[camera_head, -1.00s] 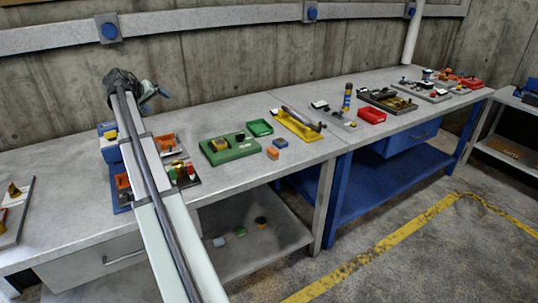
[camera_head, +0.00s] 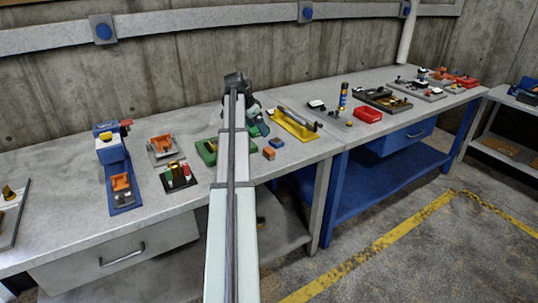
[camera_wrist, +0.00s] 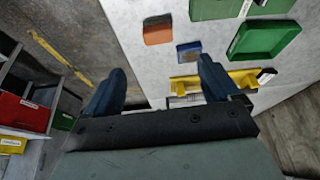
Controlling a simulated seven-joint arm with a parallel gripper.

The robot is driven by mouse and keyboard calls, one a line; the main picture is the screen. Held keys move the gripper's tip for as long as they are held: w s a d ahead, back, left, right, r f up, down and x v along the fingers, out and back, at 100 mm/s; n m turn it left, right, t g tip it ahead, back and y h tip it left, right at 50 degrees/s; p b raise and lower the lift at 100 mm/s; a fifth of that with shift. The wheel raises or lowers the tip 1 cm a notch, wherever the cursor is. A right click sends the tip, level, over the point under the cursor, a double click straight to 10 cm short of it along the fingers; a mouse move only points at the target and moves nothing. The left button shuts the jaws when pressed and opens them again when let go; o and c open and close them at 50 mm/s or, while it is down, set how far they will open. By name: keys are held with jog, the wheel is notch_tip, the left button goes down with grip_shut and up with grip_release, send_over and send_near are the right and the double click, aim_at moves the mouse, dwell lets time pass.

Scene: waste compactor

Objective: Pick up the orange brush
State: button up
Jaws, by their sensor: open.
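A small orange block with a grey-brown layer, which looks like the orange brush (camera_head: 268,153), lies on the grey bench near its front edge. In the wrist view the orange brush (camera_wrist: 158,31) is above the gap between my fingers, apart from them. A similar blue block (camera_head: 277,143) lies just behind it to the right; in the wrist view that blue block (camera_wrist: 188,51) is nearer the fingertips. My gripper (camera_wrist: 163,68) is open with nothing between its two dark blue fingers. In the head view my arm hides most of it, above the bench near the green board.
The green board (camera_head: 206,154) is partly hidden by my arm. A yellow holder with a grey tool (camera_head: 296,125) lies to the right. The blue-based fixture (camera_head: 122,195) and red-and-green block stand (camera_head: 179,176) are left. Bare bench surrounds the orange brush's front.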

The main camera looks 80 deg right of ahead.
aim_at(269, 149)
jog(key=x, duration=1.4)
jog(key=shift+s, duration=0.15)
jog(key=shift+c, duration=0.4)
jog(key=c, duration=1)
jog(key=shift+r, duration=0.2)
notch_tip(269, 149, up, 10)
jog(key=shift+f, duration=0.15)
